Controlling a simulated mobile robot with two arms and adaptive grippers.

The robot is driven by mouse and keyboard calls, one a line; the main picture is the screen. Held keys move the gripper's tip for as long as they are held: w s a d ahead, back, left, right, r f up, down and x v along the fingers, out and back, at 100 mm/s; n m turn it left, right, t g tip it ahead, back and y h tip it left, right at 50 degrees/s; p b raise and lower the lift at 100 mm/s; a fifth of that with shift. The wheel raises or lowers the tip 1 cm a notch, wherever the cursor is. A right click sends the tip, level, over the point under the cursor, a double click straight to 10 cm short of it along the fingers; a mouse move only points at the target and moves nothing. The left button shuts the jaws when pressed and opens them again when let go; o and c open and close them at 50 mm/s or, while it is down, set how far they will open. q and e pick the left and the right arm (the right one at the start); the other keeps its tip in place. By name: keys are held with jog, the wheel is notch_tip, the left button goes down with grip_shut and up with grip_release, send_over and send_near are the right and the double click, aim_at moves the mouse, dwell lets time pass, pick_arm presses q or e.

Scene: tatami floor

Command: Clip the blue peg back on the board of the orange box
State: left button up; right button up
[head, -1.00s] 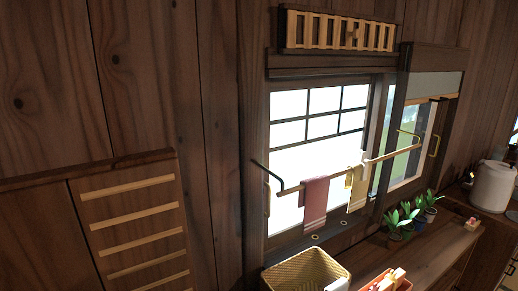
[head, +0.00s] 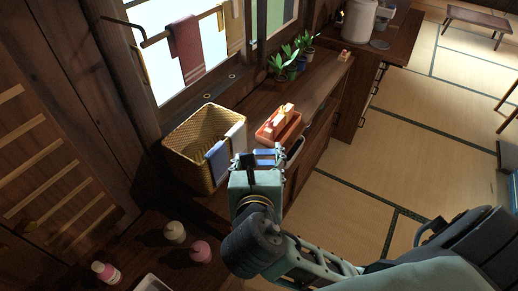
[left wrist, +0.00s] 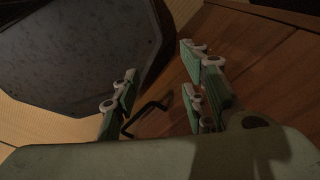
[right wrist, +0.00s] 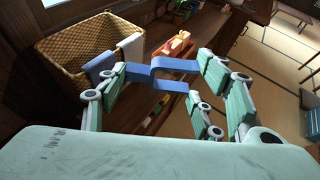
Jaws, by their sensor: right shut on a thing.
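The blue peg (right wrist: 176,74) is held across the fingers of my right gripper (right wrist: 165,88). In the head view the blue peg (head: 266,154) shows at the tips of my right gripper (head: 262,159), just in front of the orange box. The orange box (head: 290,134) sits on the wooden counter, with a pale upright piece in it; it also shows beyond the peg in the right wrist view (right wrist: 187,63). The board's details are too small to tell. My left gripper (left wrist: 160,88) is open and empty in its wrist view, outside the head view.
A wicker basket (head: 185,135) with white and blue cloths over its rim stands left of the box. Potted plants (head: 292,55) stand behind it along the window. Several small bottles (head: 175,232) stand on a dark surface at lower left. Open tatami floor (head: 400,130) lies right of the counter.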

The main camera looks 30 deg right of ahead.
jog(key=w+d+f, duration=0.6)
jog(key=d, duration=0.3)
jog(key=w+d+f+m+h, duration=0.1)
jog(key=w+d+f, duration=0.4)
jog(key=d, duration=0.5)
notch_tip(320, 180, down, 2)
jog(key=shift+w+f+g, duration=0.1)
jog(key=shift+w+g, duration=0.2)
jog(key=shift+w, duration=0.05)
jog(key=a+f, duration=0.2)
jog(key=a, duration=0.2)
jog(key=a+f, duration=0.2)
jog(key=a, duration=0.1)
jog(key=a+f, duration=0.3)
jog(key=a, duration=0.1)
jog(key=shift+w+a, duration=0.35)
jog(key=shift+w, duration=0.05)
notch_tip(320, 180, down, 3)
jog(key=shift+f+p, duration=0.1)
jog(key=shift+p, duration=0.5)
jog(key=shift+f, duration=0.2)
